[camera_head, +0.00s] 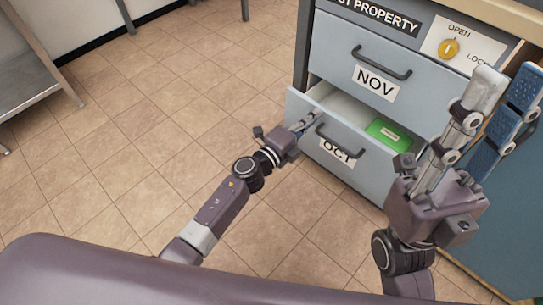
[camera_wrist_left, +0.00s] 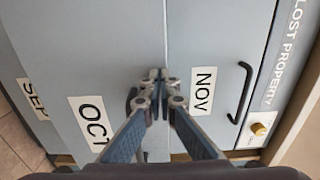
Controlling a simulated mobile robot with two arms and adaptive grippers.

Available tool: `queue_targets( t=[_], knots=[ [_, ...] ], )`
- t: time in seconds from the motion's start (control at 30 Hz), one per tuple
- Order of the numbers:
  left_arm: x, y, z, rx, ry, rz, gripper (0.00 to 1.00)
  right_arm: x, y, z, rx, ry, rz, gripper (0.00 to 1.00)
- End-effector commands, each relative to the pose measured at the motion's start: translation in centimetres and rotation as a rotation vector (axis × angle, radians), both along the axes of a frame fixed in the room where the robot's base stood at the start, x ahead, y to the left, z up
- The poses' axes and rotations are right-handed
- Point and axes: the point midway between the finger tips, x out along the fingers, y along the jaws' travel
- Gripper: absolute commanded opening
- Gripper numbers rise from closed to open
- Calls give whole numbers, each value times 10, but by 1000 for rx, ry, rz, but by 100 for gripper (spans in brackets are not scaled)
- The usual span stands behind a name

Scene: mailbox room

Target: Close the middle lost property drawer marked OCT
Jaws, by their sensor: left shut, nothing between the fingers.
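The OCT drawer (camera_head: 345,172) is pulled partly out of the grey-blue cabinet, and its inside shows from above. Its dark handle (camera_head: 338,142) runs across the front above the white OCT label. My left gripper (camera_head: 312,118) is shut and empty at the left part of the OCT drawer's front, near the handle's left end; I cannot tell whether it touches. In the left wrist view the shut fingertips (camera_wrist_left: 160,76) lie over the line between the OCT and NOV fronts and partly hide the OCT handle. My right gripper (camera_head: 508,78) is open and empty, raised at the right before the cabinet.
A green object (camera_head: 388,134) lies inside the OCT drawer. The NOV drawer (camera_head: 366,62) above is shut. A yellow lock knob (camera_head: 449,48) sits at upper right. A SEP label (camera_wrist_left: 33,99) shows below OCT. Tiled floor at left is clear; a metal table (camera_head: 30,75) stands far left.

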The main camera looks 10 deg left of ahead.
Motion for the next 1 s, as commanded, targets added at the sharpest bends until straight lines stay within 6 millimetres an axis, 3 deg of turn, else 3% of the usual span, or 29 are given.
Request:
queue_targets(
  t=[0.2,0.4,1.0],
  knots=[
    [32,-22,-2,0,-1,0,0,1,0,-13,-2,6,0,26],
    [46,-31,-1,0,0,0,0,1,0,-18,-2,6,0,26],
    [49,-32,-1,1,1,0,0,1,1,-18,-2,6,0,26]
  ],
)
